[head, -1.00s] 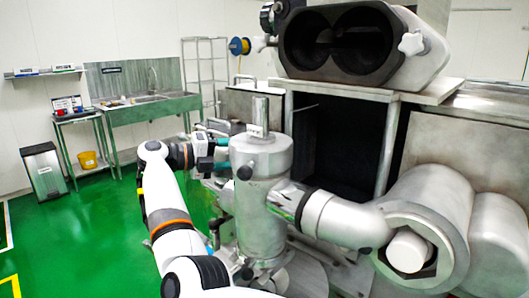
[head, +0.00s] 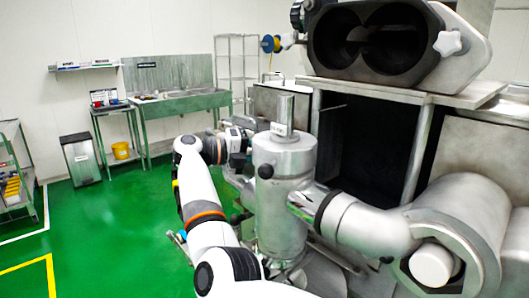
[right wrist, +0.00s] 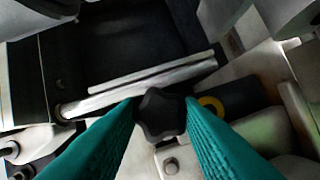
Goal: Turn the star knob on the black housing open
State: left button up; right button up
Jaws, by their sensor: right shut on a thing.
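In the right wrist view a black star knob (right wrist: 160,114) sits between the teal fingers of my right gripper (right wrist: 161,118). The fingers are shut on it from both sides. A dark cylinder (right wrist: 238,98) with a yellow ring (right wrist: 211,104) lies just to the right of the knob; which part is the black housing is unclear. In the head view one of my arms reaches to the left side of an upright metal cylinder (head: 284,190), where its fingertips are hidden and the black knob cannot be made out. My left gripper is not identifiable in any view.
A large drum (head: 470,225) stands at right. A metal bar (right wrist: 140,85) lies close above the knob.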

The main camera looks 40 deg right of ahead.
jog(key=shift+s+m+t+y+b, duration=0.1)
jog(key=shift+m+t+y+b, duration=0.4)
jog(key=shift+m+b, duration=0.85)
jog(key=shift+m+t+y+b, duration=0.3)
jog(key=shift+m+t+b, duration=0.3)
jog(key=shift+m+b, duration=0.7)
jog(key=shift+r, duration=0.1)
jog(key=o, duration=1)
jog(key=shift+d, duration=0.15)
jog(key=v, duration=1.2)
jog(key=shift+s, duration=0.1)
